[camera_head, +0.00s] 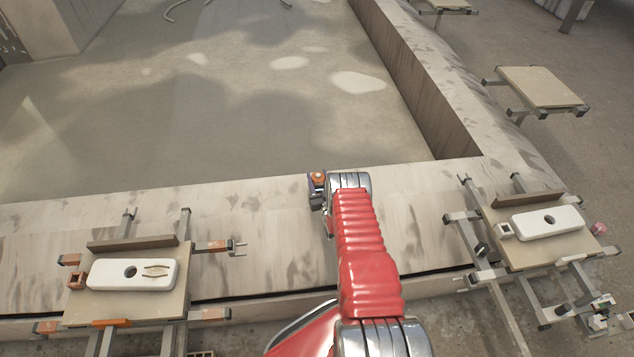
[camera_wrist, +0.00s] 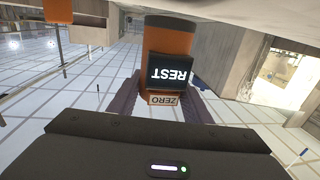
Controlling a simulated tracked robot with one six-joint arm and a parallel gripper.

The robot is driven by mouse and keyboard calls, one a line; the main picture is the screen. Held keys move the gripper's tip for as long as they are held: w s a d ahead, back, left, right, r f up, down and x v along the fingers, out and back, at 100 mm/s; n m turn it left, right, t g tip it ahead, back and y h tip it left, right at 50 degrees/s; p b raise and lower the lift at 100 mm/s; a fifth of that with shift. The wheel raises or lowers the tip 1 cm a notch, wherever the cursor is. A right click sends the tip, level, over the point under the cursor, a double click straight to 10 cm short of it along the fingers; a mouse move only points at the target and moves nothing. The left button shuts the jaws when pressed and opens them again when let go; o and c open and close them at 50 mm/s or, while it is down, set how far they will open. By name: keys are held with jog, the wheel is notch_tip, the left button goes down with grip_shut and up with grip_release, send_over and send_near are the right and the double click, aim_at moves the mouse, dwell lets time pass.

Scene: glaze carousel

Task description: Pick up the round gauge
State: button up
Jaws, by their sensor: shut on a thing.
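The round gauge is an orange and dark cylinder (camera_wrist: 168,40) in the middle of the wrist view. Its dark screen reads "REST" and a small label below reads "ZERO", both upside down. My gripper (camera_wrist: 163,98) has its purple-grey fingers on both sides of the gauge and is shut on it. In the head view the orange top of the gauge (camera_head: 318,177) shows at the far end of my red arm, over the pale ledge. My gripper (camera_head: 316,191) is mostly hidden there by the wrist.
A board with a white holed block (camera_head: 105,274) stands at the lower left, with clamps around it. A similar board with a white block (camera_head: 570,220) stands at the right. A bare board (camera_head: 540,88) is at the upper right. The pale floor beyond the ledge (camera_head: 160,205) is largely clear.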

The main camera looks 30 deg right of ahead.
jog(key=shift+r, duration=3.95)
jog(key=shift+w+a+r, duration=0.1)
jog(key=shift+r, duration=0.05)
jog(key=w+a+r+n+y, duration=0.2)
jog(key=w+a+r+y, duration=0.15)
jog(key=a+r, duration=1.45)
jog(key=s+a+r+y, duration=0.1)
jog(key=s+a+r, duration=0.2)
jog(key=a+r, duration=0.5)
jog(key=s+a+r+n+y, duration=0.1)
jog(key=s+a+r, duration=0.3)
jog(key=a+r, duration=0.4)
jog(key=shift+s+a+r+n+t, duration=0.15)
jog(key=shift+a+n+t, duration=0.15)
jog(key=shift+a+t, duration=0.1)
jog(key=shift+a, duration=0.1)
